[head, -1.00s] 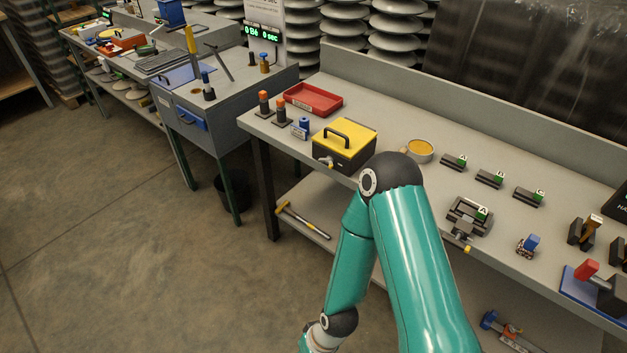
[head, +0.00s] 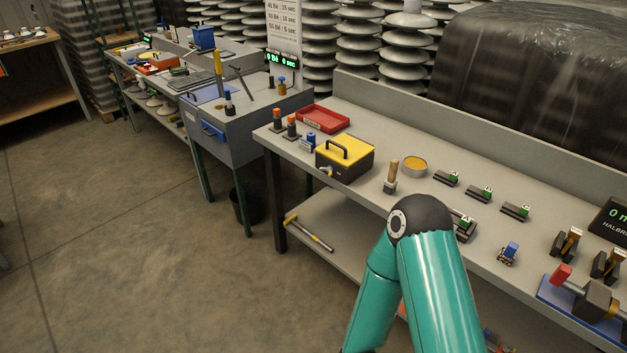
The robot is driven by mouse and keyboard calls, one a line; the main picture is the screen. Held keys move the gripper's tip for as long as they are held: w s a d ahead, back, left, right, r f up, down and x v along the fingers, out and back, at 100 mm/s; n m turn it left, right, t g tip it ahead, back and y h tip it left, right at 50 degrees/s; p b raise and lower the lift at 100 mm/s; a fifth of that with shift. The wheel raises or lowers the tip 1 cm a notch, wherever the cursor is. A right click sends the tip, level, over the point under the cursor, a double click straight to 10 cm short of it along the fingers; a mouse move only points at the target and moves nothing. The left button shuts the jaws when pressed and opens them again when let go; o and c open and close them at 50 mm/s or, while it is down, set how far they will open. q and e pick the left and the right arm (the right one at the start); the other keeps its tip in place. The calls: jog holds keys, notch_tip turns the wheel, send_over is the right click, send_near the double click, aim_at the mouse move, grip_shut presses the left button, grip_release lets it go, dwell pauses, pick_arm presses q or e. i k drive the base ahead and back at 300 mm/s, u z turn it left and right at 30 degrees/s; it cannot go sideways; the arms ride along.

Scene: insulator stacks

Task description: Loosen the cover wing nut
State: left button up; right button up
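A dark box with a yellow lid (head: 349,145) and a black handle stands near the front edge of the workbench. One of my teal arms rises from the bottom right and bends down at a dark elbow. Its forearm leaves the bottom of the picture, so its gripper is hidden from view. The other gripper is not in view either.
On the workbench (head: 480,232) are a red tray (head: 323,118), a wooden-handled tool (head: 391,176), a round yellow-filled dish (head: 414,166) and several labelled dark blocks. A hammer (head: 308,233) lies on the lower shelf. The floor (head: 130,240) at left is clear.

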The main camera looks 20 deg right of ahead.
aim_at(329, 170)
jog(key=z, duration=0.15)
jog(key=i, duration=0.95)
jog(key=u, duration=0.1)
